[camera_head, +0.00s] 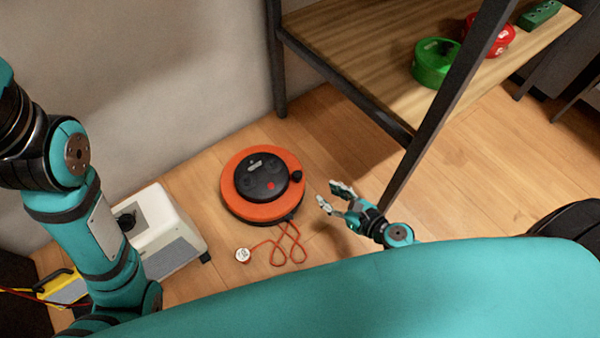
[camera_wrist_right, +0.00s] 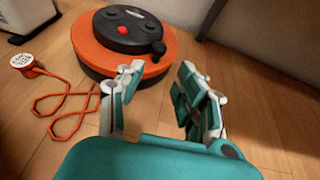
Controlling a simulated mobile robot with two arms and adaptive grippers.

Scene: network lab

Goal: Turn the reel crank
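The orange cable reel (camera_head: 235,196) with a black hub lies flat on the wooden floor. Its crank (camera_head: 295,176) is a small black knob at the right of the hub. In the right wrist view the reel (camera_wrist_right: 90,48) is at top left and the crank knob (camera_wrist_right: 158,48) is just beyond the fingers. My right gripper (camera_head: 333,196) is open and empty, to the right of the reel and apart from the knob; its spread fingers also show in the right wrist view (camera_wrist_right: 160,85). My left arm is at the left, but its gripper is out of view.
An orange cord (camera_head: 283,246) with a white plug (camera_head: 243,255) lies in front of the reel. A white box (camera_head: 165,230) stands to the left. A shelf (camera_head: 345,40) with a dark leg stands to the right, holding green (camera_head: 435,65) and red (camera_head: 500,38) rolls.

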